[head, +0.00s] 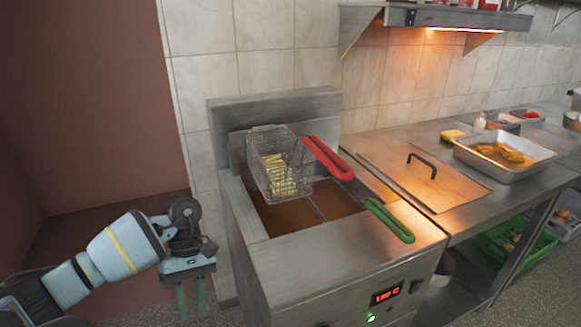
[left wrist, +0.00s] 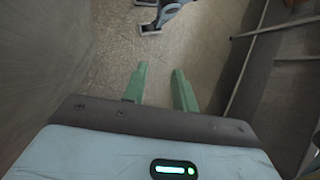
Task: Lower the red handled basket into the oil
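The wire fryer basket (head: 280,165) with the red handle (head: 327,158) sits raised at the back left of the fryer, with pale fries (head: 283,181) in it. Brown oil (head: 285,218) shows below it in the fryer well. A green handle (head: 388,220) slopes over the fryer's front edge at the right; its basket is mostly hidden. My left gripper (head: 190,301) is left of the fryer, apart from it, pointing down. Its two green fingers stand apart with nothing between them, also in the left wrist view (left wrist: 158,88). My right gripper is not in view.
The steel fryer (head: 290,262) has a lit display on its front. To its right, a counter holds a metal lid (head: 425,177) with a dark handle and a tray (head: 470,153) of fried food. A green crate (head: 493,243) stands below. A hood hangs above.

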